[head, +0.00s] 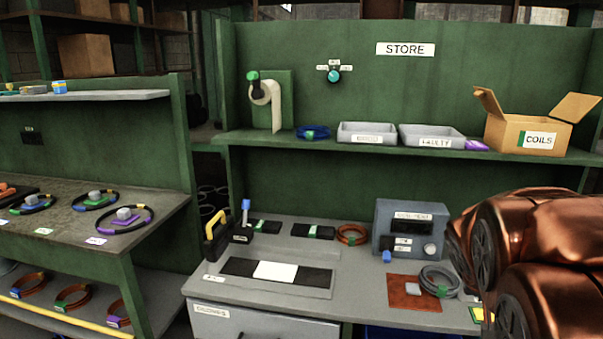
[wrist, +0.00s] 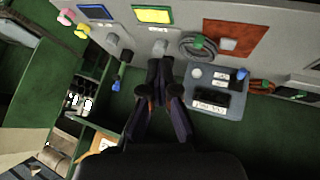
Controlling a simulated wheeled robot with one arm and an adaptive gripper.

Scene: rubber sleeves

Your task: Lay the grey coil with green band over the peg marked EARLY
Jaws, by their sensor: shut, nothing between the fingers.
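The grey coil with a green band (head: 440,281) lies flat on the grey bench, at the right edge of a red-brown mat. It also shows in the wrist view (wrist: 198,46), with its green band visible. My gripper (wrist: 162,72) is shut and empty, seen only in the wrist view, apart from the coil and to its left in that picture. I cannot read the word EARLY on any label.
A grey instrument box (head: 410,229) stands behind the coil, with an orange coil (head: 353,235) to its left. The red-brown mat (head: 405,293) bears a small grey block. Shelf trays (head: 367,133) and an open COILS box (head: 526,133) stand above. Coils lie around pegs on the left table.

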